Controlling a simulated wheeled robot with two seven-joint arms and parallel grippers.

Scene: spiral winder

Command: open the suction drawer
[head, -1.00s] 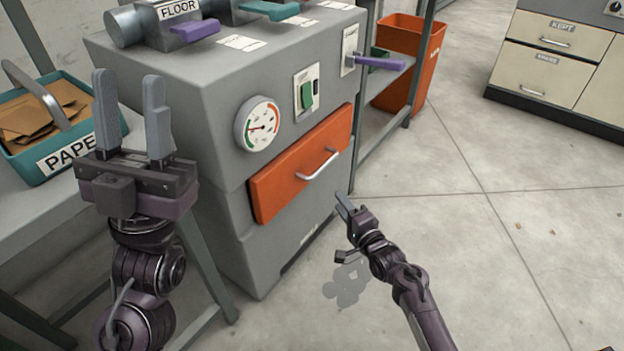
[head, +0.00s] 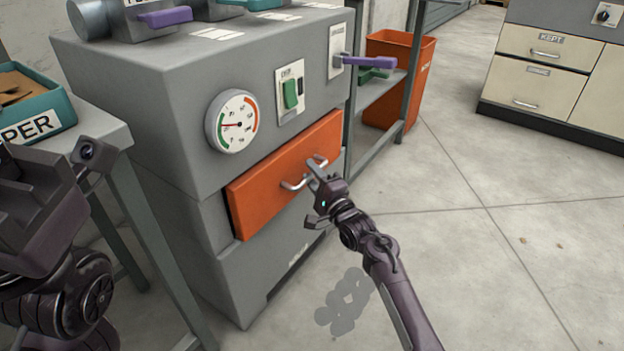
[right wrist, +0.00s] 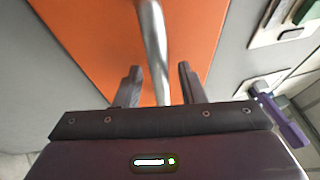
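The suction drawer is the orange drawer (head: 260,190) in the front of the grey machine, and its front stands slightly proud. Its silver bar handle (head: 292,186) is partly hidden by my right gripper (head: 309,191) in the head view. In the right wrist view, the right gripper (right wrist: 158,75) is open, with the handle (right wrist: 152,35) running between its two fingers and a gap on each side. I cannot tell how deep the handle sits between them. My left gripper (head: 35,205) is at the left edge of the head view, with its fingers not clearly visible.
Above the drawer are a round gauge (head: 232,122), a green switch (head: 290,94) and a purple lever (head: 368,62). A side table (head: 92,128) with a teal basket (head: 45,112) stands left. An orange bin (head: 398,50) stands behind. The floor to the right is clear.

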